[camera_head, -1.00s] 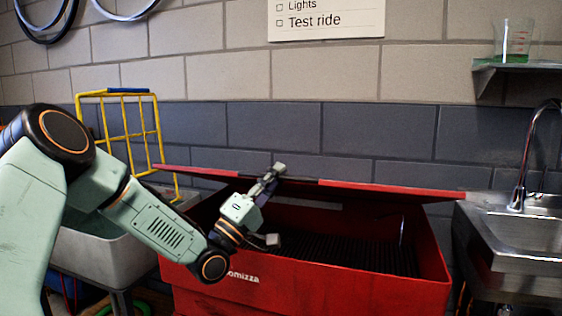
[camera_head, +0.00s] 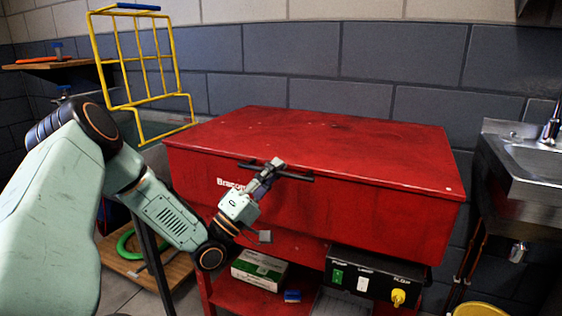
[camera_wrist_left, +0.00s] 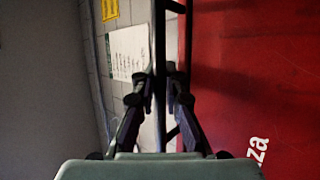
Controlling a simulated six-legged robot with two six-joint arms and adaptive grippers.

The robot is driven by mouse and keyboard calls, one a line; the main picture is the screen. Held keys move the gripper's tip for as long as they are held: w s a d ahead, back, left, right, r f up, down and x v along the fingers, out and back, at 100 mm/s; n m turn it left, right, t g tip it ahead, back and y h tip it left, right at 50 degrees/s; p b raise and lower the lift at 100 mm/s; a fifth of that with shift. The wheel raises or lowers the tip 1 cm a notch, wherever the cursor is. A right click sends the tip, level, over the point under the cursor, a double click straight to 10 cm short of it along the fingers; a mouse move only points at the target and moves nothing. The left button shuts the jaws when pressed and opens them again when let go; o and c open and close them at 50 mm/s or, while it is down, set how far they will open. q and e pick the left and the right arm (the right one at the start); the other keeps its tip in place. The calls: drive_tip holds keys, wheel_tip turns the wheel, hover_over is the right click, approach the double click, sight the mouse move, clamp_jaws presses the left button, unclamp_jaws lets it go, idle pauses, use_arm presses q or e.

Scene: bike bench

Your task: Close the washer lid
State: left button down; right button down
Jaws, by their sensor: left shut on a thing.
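The red parts washer (camera_head: 340,215) stands in the middle of the head view. Its red lid (camera_head: 320,140) lies flat over the box, and no gap shows along the front edge. A dark bar handle (camera_head: 295,176) runs along the lid's front edge. My left gripper (camera_head: 272,168) is shut on this handle at the front of the washer. In the left wrist view the fingers (camera_wrist_left: 168,85) close around the dark bar (camera_wrist_left: 160,40), with the red washer front (camera_wrist_left: 260,80) to the right. My right gripper is not in view.
A steel sink (camera_head: 535,165) stands close on the right. A yellow wire rack (camera_head: 140,65) is at the back left. Below the washer are a control box (camera_head: 375,278) with a yellow knob and a shelf with a small carton (camera_head: 260,268). A yellow bucket (camera_head: 480,309) is at lower right.

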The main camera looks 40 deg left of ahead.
use_arm(q)
drive_tip(key=shift+s+d+f, duration=0.15)
drive_tip(key=shift+s+f, duration=0.05)
drive_tip(key=shift+f, duration=0.4)
drive_tip(key=c, duration=1.4)
unclamp_jaws()
drive_tip(key=shift+r, duration=0.1)
drive_tip(key=shift+w+r, duration=0.1)
drive_tip(key=shift+r, duration=0.05)
